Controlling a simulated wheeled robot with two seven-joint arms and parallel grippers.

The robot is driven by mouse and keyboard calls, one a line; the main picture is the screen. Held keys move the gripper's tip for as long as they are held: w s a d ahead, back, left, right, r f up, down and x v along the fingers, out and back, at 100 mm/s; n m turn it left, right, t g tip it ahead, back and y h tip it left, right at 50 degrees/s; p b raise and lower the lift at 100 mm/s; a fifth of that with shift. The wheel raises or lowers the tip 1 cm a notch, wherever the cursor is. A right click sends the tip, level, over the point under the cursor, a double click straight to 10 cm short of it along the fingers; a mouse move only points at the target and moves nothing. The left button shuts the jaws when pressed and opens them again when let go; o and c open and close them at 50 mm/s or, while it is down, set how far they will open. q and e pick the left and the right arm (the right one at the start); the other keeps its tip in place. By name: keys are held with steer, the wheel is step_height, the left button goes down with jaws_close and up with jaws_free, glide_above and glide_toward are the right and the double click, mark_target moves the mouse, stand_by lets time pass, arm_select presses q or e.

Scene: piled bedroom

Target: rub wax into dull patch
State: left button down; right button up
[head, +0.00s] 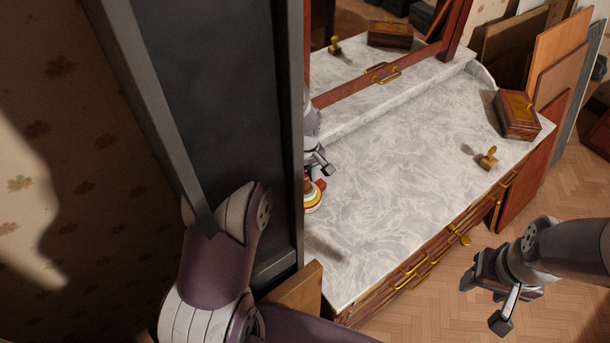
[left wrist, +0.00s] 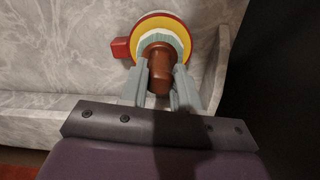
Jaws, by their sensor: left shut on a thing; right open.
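My left gripper (head: 318,174) is partly hidden behind a dark upright panel in the head view. In the left wrist view its fingers (left wrist: 159,82) are shut on a brown knob-like handle (left wrist: 157,56). Around the handle's far end show a pale disc and a round yellow-and-red thing (left wrist: 188,30), over the marble top; whether they touch each other I cannot tell. The round thing also shows in the head view (head: 313,200), partly hidden. A small red piece (left wrist: 121,48) sticks out beside it. My right gripper (head: 486,303) is open and empty, beyond the dresser's front edge. I cannot pick out a dull patch.
The dresser's marble top (head: 410,170) is mostly clear. A small brass-coloured figure (head: 488,158) and a wooden box (head: 517,115) stand at its right. A mirror (head: 355,40) rises behind. The dark panel (head: 225,80) stands close on the left. Boards (head: 560,60) lean at far right.

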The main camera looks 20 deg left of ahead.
arm_select(q)
step_height(320, 180, up, 7)
steer(key=p, duration=0.4)
steer(key=shift+p, duration=0.3)
steer(key=shift+f, duration=0.1)
stand_by(0.6)
